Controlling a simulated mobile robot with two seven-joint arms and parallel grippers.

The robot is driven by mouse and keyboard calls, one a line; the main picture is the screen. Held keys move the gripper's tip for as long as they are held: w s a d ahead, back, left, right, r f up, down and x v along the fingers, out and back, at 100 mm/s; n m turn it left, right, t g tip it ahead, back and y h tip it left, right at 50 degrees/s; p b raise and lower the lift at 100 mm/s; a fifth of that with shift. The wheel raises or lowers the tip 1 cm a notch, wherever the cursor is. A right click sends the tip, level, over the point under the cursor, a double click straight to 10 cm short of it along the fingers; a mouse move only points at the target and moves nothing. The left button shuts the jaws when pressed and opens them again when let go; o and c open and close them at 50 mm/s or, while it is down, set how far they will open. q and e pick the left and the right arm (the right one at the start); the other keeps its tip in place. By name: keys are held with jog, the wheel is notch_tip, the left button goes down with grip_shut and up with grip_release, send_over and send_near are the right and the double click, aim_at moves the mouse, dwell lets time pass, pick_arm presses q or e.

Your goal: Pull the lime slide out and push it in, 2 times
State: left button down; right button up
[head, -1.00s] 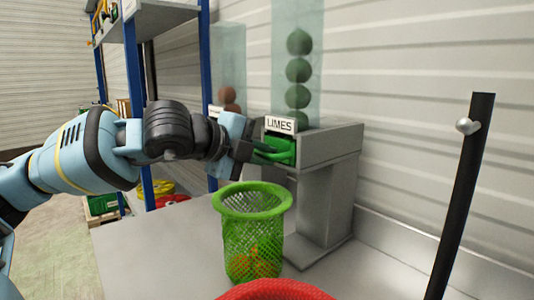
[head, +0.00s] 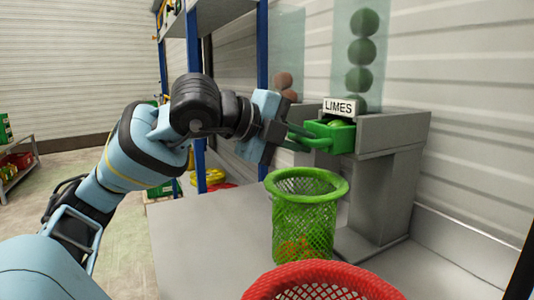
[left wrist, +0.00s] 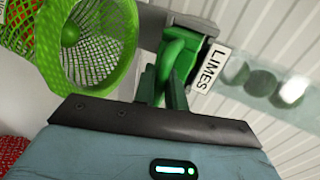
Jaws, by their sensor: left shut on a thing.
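The lime slide (head: 335,138) is a green drawer with a handle, under the LIMES sign (head: 341,107) on a grey dispenser. It stands partly out of the housing, and a lime shows in its top. My left gripper (head: 287,137) is shut on the slide's green handle. In the left wrist view the fingers (left wrist: 162,90) close around the handle of the green slide (left wrist: 181,52), beside the sign (left wrist: 209,69). A clear tube (head: 361,55) with several limes stacked in it rises above the slide. My right gripper is not in view.
A green mesh basket (head: 306,218) with orange things in it stands on the grey table (head: 205,235), below and in front of the slide. A red basket (head: 318,278) is at the near edge. A second tube with brown fruit (head: 285,84) stands behind my gripper.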

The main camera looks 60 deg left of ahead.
pick_arm(q)
jog(key=shift+b+v, duration=0.7)
jog(key=shift+v, duration=0.2)
jog(key=shift+s+a+f+b, duration=0.1)
jog(key=shift+s+b, duration=0.4)
jog(key=shift+s, duration=0.15)
jog(key=shift+s+a+f+b, duration=0.1)
jog(key=shift+s+b, duration=0.4)
jog(key=shift+s, duration=0.1)
jog(key=shift+b+v, duration=0.4)
jog(key=shift+v, duration=0.55)
jog(key=shift+f, duration=0.1)
